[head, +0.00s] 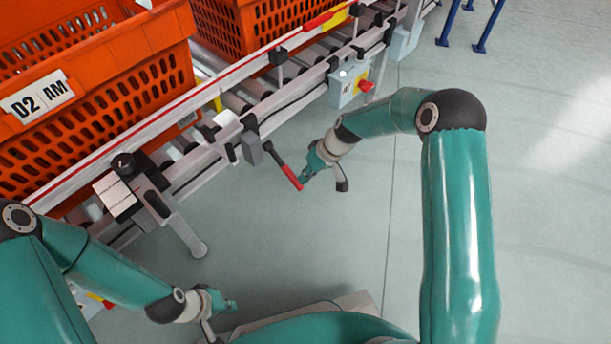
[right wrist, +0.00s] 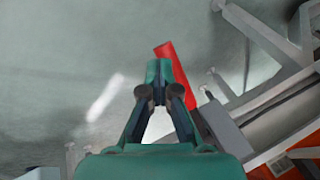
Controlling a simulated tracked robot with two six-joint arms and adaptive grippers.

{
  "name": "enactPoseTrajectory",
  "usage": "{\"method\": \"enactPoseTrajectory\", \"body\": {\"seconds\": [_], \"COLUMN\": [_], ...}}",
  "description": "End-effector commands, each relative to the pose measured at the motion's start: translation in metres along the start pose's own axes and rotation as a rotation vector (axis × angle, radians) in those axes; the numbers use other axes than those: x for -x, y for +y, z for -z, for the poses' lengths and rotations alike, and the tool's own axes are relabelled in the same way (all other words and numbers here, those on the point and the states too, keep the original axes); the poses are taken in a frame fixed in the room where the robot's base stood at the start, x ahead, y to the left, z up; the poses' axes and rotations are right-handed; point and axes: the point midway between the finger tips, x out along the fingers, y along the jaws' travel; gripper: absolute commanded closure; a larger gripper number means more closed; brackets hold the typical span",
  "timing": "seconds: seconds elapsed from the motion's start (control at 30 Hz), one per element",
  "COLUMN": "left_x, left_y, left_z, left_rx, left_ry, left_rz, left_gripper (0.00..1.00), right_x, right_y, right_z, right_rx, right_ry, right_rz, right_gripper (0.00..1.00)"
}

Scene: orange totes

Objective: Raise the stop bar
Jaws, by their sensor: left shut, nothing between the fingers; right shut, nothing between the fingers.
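A lever with a red grip (head: 290,178) sticks out from a grey block (head: 252,147) on the conveyor's near side rail, slanting down to the right. The red grip also shows in the right wrist view (right wrist: 174,66), just right of the fingers. My right gripper (head: 304,177) is shut and empty, close beside the end of the grip; I cannot tell whether they touch. In the right wrist view its fingers (right wrist: 159,72) meet at the tips. My left gripper (head: 232,304) is shut and empty, low over the floor, away from the lever. I cannot make out the stop bar for certain.
An orange tote (head: 150,55) labelled D2 AM stands on the conveyor; another orange tote (head: 222,28) is further along. A control box (head: 348,88) with a red knob hangs on the rail beyond the lever. Floor to the right is clear.

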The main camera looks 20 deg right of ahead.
Motion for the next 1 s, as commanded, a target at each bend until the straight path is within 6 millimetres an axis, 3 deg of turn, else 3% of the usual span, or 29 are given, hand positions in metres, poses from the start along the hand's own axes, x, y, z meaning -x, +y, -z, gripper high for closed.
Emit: {"method": "enactPoseTrajectory", "body": {"seconds": [0.03,0.17,0.37,0.7,1.0], "left_x": [-0.001,0.003,0.014,0.03,0.034], "left_y": [0.0,0.001,0.005,0.011,0.012], "left_z": [0.0,0.0,0.0,0.0,0.0], "left_rx": [0.0,0.0,0.0,0.0,0.0], "left_ry": [0.0,0.0,0.0,0.0,0.0], "left_rz": [0.0,0.0,0.0,0.0,0.0], "left_gripper": [1.0,1.0,1.0,1.0,1.0], "right_x": [-0.006,0.003,0.037,0.075,0.087], "right_y": [-0.004,-0.003,0.004,0.037,0.049], "right_z": [-0.004,-0.004,-0.003,-0.056,-0.076], "right_rx": [0.001,0.002,0.005,0.003,0.008], "right_ry": [-0.013,-0.013,-0.003,-0.002,-0.002], "right_rz": [0.008,0.008,0.003,0.002,0.002], "right_gripper": [1.0,1.0,1.0,1.0,1.0]}}
